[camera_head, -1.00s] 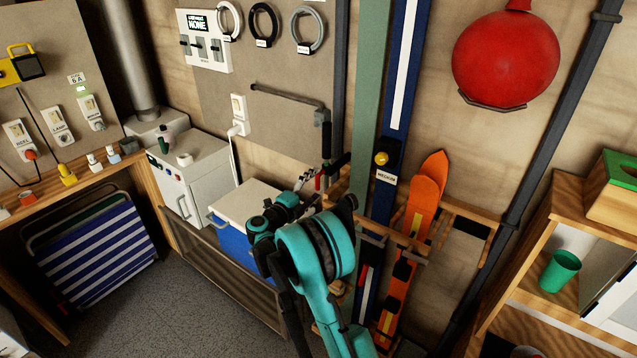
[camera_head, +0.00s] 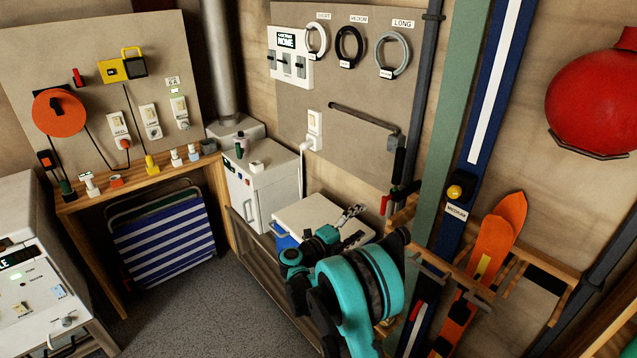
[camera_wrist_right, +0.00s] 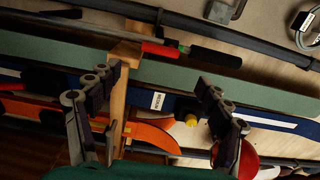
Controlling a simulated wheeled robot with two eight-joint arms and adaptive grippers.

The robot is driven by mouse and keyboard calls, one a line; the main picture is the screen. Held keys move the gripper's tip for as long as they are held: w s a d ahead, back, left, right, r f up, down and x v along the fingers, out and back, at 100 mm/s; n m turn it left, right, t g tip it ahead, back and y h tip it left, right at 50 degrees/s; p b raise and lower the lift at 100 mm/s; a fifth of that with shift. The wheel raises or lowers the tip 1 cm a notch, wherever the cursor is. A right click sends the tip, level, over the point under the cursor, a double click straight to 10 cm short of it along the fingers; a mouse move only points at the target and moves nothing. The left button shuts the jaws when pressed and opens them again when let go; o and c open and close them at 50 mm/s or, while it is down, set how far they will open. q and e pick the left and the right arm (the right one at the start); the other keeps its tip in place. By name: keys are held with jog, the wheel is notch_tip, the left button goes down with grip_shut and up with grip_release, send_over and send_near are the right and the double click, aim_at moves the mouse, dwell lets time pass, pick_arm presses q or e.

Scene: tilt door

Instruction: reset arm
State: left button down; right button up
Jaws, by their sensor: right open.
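My right arm (camera_head: 360,290), teal and black, rises from the bottom centre of the head view. It is bent in front of a blue cooler with a white lid (camera_head: 318,215). Its gripper is largely hidden behind the arm there; a grey and black finger part shows by the lid. In the right wrist view my right gripper (camera_wrist_right: 158,85) has its two fingers wide apart with nothing held between them. A wooden rack bar (camera_wrist_right: 118,95) and an orange ski (camera_wrist_right: 150,137) show behind the fingers. My left gripper is not in view.
Wooden rack rails, a blue ski (camera_head: 485,100) and orange skis (camera_head: 490,255) stand close right of my arm. A white cabinet (camera_head: 262,185) and a workbench over a striped folding chair (camera_head: 165,240) are left. The grey floor (camera_head: 200,310) is clear.

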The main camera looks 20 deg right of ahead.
jog(key=w+a+r+n+t+y, duration=0.1)
jog(key=a+r+n+t+y, duration=0.2)
jog(key=a+r+n+t, duration=0.5)
jog(key=w+a+r+n+t+y, duration=0.1)
jog(key=r+n+t+y, duration=0.3)
jog(key=r, duration=0.7)
jog(key=s+a+r+n+t+y, duration=0.1)
jog(key=s+a+r+n+y, duration=0.15)
jog(key=a+n+y, duration=0.5)
jog(key=s+a+f+n+g+y, duration=0.5)
jog(key=s+f+n, duration=0.25)
jog(key=s, duration=0.35)
jog(key=s+d+f+n+g+h, duration=0.1)
jog(key=s+d+f+n+g, duration=0.1)
jog(key=s+f+g, duration=0.2)
jog(key=s+d+f+n+g+h, duration=0.2)
jog(key=s+f+g, duration=0.1)
jog(key=s+f, duration=0.8)
jog(key=s, duration=0.5)
jog(key=shift+d+f+g, duration=0.15)
jog(key=shift+f+g, duration=0.05)
jog(key=shift+g, duration=0.2)
